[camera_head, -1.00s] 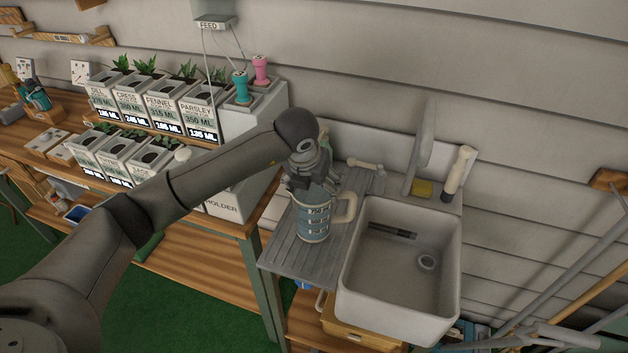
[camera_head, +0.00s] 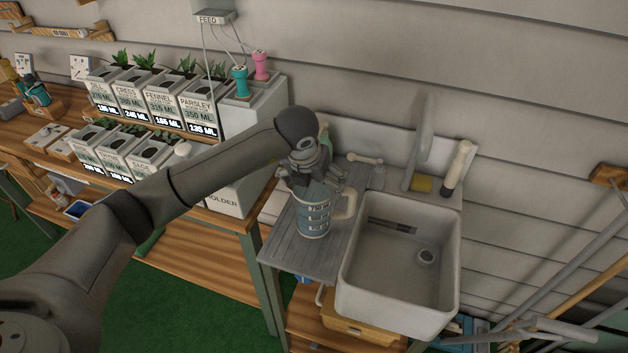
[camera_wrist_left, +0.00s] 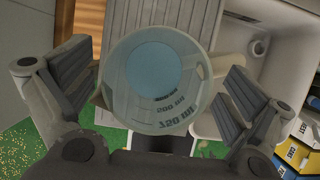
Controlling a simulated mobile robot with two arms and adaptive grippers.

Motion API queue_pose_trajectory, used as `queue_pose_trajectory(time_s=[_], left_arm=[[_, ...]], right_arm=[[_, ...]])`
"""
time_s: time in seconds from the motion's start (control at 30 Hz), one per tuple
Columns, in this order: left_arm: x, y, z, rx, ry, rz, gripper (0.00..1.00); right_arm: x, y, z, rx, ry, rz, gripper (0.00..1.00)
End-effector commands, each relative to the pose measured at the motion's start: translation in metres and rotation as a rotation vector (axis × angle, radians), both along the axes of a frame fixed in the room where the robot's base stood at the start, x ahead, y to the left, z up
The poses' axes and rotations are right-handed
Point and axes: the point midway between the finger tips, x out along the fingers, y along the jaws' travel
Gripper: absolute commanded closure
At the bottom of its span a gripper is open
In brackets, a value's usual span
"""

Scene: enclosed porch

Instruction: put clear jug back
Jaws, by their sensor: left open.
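The clear jug (camera_head: 313,222), with measuring marks, a pale handle and a bluish lower part, stands upright on the grey ribbed drainboard (camera_head: 290,256) left of the sink. In the left wrist view the jug (camera_wrist_left: 150,105) is seen from above, its round mouth between the two fingers. My left gripper (camera_head: 316,186) is at the jug's top in the head view. In the wrist view its fingers (camera_wrist_left: 155,85) are spread on either side of the jug, with a gap showing. My right gripper is not in view.
Labelled planters (camera_head: 160,105) fill the wooden bench at left. Long poles lean at far right.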

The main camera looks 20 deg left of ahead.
Motion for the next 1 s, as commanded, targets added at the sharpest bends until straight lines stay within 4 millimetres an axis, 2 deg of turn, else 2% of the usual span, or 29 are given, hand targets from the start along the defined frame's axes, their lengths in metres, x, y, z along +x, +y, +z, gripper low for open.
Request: queue_pose_trajectory(time_s=[0.03,0.17,0.4,0.6,0.77,1.0], left_arm=[[0.000,0.000,0.003,0.000,0.000,0.000,0.00],[-0.006,0.000,0.017,-0.001,-0.004,-0.001,0.00],[-0.026,0.001,0.066,-0.001,-0.006,-0.001,0.00],[-0.039,0.001,0.098,-0.001,-0.004,0.000,0.00],[-0.045,0.002,0.110,-0.001,-0.001,0.000,0.00],[-0.046,0.002,0.113,0.000,0.000,0.000,0.00]], right_arm=[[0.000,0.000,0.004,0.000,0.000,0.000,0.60],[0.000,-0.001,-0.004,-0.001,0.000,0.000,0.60],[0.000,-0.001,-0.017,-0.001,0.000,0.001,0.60],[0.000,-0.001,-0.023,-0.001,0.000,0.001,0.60],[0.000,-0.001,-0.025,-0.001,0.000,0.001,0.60],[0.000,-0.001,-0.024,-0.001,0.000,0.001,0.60]])
